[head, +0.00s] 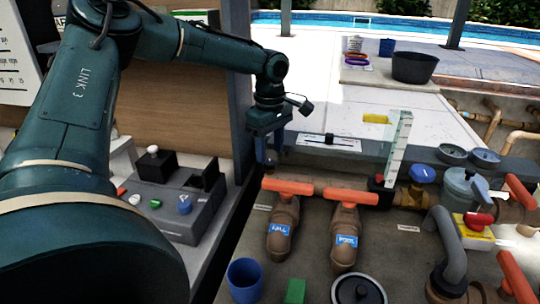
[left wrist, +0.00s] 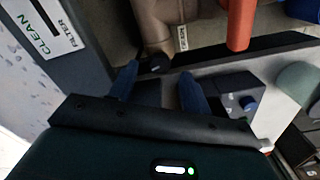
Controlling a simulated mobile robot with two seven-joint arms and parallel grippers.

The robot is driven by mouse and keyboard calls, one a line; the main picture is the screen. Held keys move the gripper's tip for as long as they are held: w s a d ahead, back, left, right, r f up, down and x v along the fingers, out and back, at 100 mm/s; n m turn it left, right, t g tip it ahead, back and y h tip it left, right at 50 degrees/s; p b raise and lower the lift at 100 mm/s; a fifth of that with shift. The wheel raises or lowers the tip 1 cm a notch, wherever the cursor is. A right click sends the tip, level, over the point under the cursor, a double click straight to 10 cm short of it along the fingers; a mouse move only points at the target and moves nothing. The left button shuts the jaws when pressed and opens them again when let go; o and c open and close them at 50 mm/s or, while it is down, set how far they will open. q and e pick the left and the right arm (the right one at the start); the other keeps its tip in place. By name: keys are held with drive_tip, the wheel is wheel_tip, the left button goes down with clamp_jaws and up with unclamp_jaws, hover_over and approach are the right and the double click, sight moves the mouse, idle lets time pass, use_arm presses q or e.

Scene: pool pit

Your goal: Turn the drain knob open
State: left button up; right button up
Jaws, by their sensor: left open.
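My left gripper (head: 269,158) hangs pointing down between the grey control box and the pipework. It also shows in the left wrist view (left wrist: 160,85), with its two blue fingers apart and nothing between them. Two orange T-handles (head: 289,186) (head: 350,196) sit on brown valves with blue labels, below and right of the gripper; one orange handle (left wrist: 240,22) shows beyond the fingers in the wrist view. A blue knob (head: 423,173) and a red knob (head: 479,220) are farther right. I cannot read which one is marked drain. My right gripper is not in view.
The grey control box (head: 168,211) with small knobs and buttons stands at left. A blue cup (head: 244,279), a green block (head: 295,291) and a round lid (head: 358,291) are in front. A clear upright gauge (head: 397,148) and grey pipe (head: 449,245) crowd the right.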

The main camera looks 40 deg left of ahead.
sight(270, 162)
use_arm(q)
wheel_tip(270, 162, up, 11)
drive_tip(key=shift+f, duration=0.15)
idle(0.6)
